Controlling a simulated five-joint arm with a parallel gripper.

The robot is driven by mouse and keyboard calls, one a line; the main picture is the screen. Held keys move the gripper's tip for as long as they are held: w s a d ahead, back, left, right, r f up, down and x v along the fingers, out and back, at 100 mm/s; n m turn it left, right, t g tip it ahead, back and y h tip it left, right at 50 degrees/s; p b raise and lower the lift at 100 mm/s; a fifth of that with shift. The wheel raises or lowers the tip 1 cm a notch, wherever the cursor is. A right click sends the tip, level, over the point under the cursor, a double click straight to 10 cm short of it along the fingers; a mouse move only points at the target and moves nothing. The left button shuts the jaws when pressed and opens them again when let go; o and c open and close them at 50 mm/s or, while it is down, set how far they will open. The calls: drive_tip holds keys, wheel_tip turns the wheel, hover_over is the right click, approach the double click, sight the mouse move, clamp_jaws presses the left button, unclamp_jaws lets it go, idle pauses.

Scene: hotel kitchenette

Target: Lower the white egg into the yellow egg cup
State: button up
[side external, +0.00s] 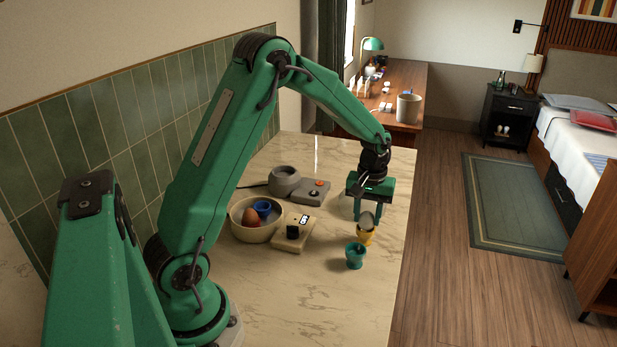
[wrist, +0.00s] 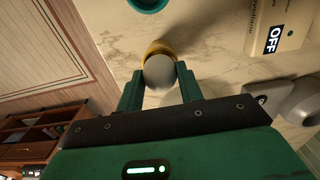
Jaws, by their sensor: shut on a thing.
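The white egg (side external: 367,219) is between the two fingers of my gripper (side external: 367,214), which is shut on it. In the side view the egg is upright, directly over the yellow egg cup (side external: 366,237), with its lower end at or in the cup's rim; I cannot tell whether it rests there. In the wrist view the egg (wrist: 159,71) sits between the green fingertips (wrist: 160,88) and covers most of the yellow cup (wrist: 158,49), whose rim shows behind it.
A teal egg cup (side external: 355,257) stands close in front of the yellow cup. To the left are a beige timer-like device (side external: 296,232) and a cream bowl (side external: 246,233) holding a brown egg (side external: 251,217) and a blue cup (side external: 263,208). A grey appliance (side external: 312,191) stands behind. The front counter is clear.

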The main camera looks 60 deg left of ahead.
sight(368, 212)
drive_tip(key=shift+f, duration=0.75)
idle(0.7)
drive_tip(key=o, duration=0.8)
drive_tip(key=shift+c, duration=0.2)
drive_tip(key=shift+r, duration=3.9)
drive_tip(key=shift+r, duration=0.1)
